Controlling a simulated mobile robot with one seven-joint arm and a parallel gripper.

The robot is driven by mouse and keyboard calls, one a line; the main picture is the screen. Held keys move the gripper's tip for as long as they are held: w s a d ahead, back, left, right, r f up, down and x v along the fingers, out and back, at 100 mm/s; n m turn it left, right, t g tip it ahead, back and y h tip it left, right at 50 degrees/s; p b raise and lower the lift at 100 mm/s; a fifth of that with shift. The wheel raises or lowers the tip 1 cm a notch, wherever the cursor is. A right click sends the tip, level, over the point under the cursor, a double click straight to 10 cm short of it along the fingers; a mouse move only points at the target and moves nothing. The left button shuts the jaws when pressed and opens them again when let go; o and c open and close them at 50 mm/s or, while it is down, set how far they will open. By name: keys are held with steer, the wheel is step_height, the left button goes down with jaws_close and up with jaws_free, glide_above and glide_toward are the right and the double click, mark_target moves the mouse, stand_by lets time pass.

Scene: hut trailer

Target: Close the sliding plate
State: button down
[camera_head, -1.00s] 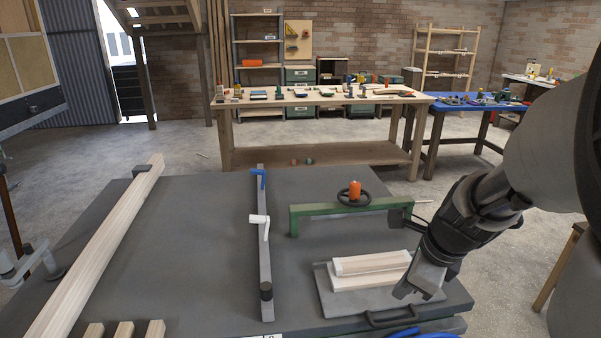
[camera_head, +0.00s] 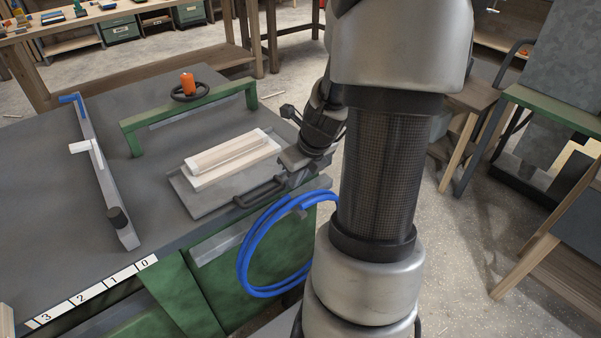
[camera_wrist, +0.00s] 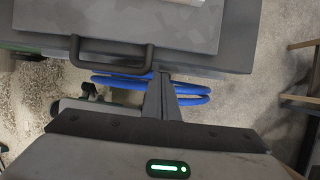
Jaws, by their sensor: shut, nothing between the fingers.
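The sliding plate (camera_head: 192,203) is a flat grey slab on the table's front right part, with a pale wooden block (camera_head: 232,160) on it. A dark bar handle (camera_head: 260,192) is fixed along its front edge. In the wrist view the plate (camera_wrist: 150,28) is at the top with the handle (camera_wrist: 110,63) along its edge. My gripper (camera_wrist: 161,76) is shut and empty, its fingertips just right of the handle's right end. In the head view my gripper (camera_head: 290,160) is at the plate's right side; whether it touches the plate or handle I cannot tell.
A coiled blue hose (camera_head: 248,250) hangs at the table's front right, below the handle. A green frame (camera_head: 135,140) with an orange-knobbed wheel (camera_head: 188,90) stands behind the plate. A grey rail (camera_head: 104,185) lies to the left. Open floor (camera_head: 470,240) lies right of my arm.

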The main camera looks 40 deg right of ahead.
steer(key=w, duration=0.3)
steer(key=shift+w+r, duration=0.2)
steer(key=shift+w, duration=0.15)
steer(key=shift+w+r, duration=0.1)
